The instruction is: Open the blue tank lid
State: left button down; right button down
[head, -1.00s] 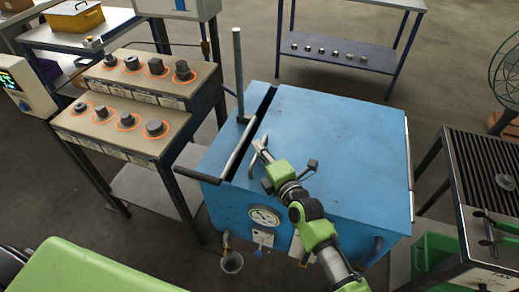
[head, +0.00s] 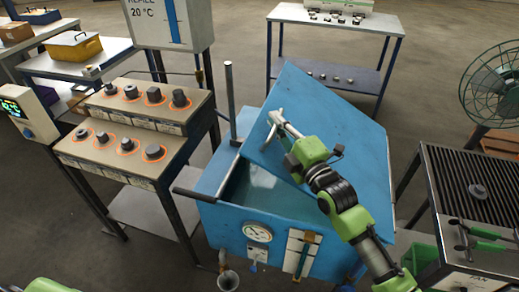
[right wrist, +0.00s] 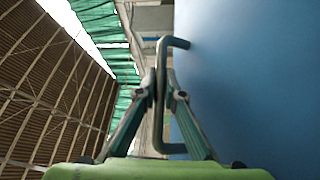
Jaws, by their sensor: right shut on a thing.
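The blue tank lid (head: 335,115) is raised and tilted up on the blue tank (head: 222,228) in the head view. Its left edge is lifted and its right side stays low. Through the gap, the grey-blue inside of the tank (head: 262,192) shows. My right gripper (head: 275,122) is at the raised part of the lid. In the right wrist view, its fingers (right wrist: 162,88) are closed on the bent metal lid handle (right wrist: 160,130), beside the blue lid surface (right wrist: 250,90). My left gripper is not in view.
A stepped stand with metal pieces in orange rings (head: 130,120) is left of the tank. An upright post (head: 230,100) and dark-ended bar (head: 195,194) are at the tank's left. A grill-topped table (head: 470,180) and green fan (head: 497,85) stand at right.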

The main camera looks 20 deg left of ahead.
jog(key=d+r+m+t, duration=0.4)
jog(key=d+r, duration=0.9)
jog(key=d+r+m+t+h+b, duration=0.1)
jog(key=d+r+m+t, duration=0.1)
jog(key=d, duration=0.7)
jog(key=s+d+r+m+t+h+b, duration=0.1)
jog(key=d+r+m, duration=0.3)
jog(key=d, duration=0.6)
jog(key=shift+d+r+m+t, duration=0.25)
jog(key=shift+m+t, duration=0.55)
jog(key=shift+m, duration=0.2)
jog(key=c, duration=2.1)
grip_release()
jog(key=shift+c, duration=0.2)
jog(key=shift+r, duration=0.1)
jog(key=shift+s+d, duration=0.1)
jog(key=v, duration=1.2)
